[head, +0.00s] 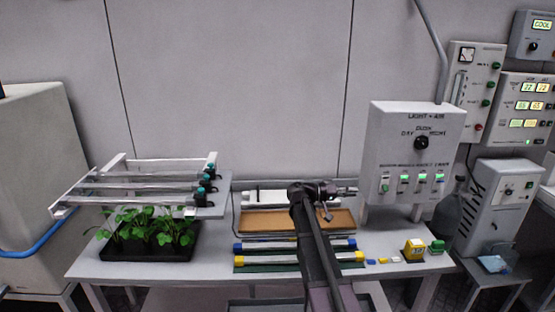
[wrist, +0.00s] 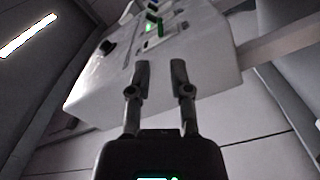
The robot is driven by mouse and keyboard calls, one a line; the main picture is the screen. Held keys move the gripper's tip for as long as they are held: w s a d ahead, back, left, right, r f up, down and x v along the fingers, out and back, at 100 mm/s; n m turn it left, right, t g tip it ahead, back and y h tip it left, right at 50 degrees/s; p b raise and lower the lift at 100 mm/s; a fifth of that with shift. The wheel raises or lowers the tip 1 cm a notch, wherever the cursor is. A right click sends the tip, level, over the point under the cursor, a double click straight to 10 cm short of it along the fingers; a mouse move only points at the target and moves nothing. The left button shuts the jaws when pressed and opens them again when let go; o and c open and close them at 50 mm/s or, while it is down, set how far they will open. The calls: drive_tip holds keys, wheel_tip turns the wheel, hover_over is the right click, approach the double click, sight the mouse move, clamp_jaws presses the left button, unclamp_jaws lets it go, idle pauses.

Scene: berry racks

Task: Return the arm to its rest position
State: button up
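My arm reaches up from the bottom of the head view, over the middle of the bench (head: 210,268). My gripper (head: 350,191) is at its end, turned to the right. In the wrist view my gripper (wrist: 161,78) has its two fingers apart with nothing between them. The white control box (wrist: 190,55) lies beyond the fingertips there, tilted in the picture. In the head view this control box (head: 385,135) stands just right of my gripper; I cannot tell the exact gap.
A rack of rails (head: 120,187) stands over a black tray of green plants (head: 150,254) at left. Blue-capped (head: 290,245) and yellow-capped (head: 300,259) tubes and an orange-brown tray (head: 265,222) lie near my arm.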

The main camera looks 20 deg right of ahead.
drive_tip(key=s+a+f+n+t+y+p, duration=0.1)
drive_tip(key=s+a+f+n+t+y, duration=0.25)
drive_tip(key=s+a+f+y, duration=0.7)
drive_tip(key=s+a+f+n+y, duration=0.2)
drive_tip(key=s+a+f+y, duration=0.1)
drive_tip(key=a, duration=0.7)
drive_tip(key=s+a+f+n+y, duration=0.3)
drive_tip(key=s+a, duration=0.3)
drive_tip(key=a, duration=0.5)
drive_tip(key=shift+t+y+p, duration=0.45)
drive_tip(key=shift+d+f, duration=0.1)
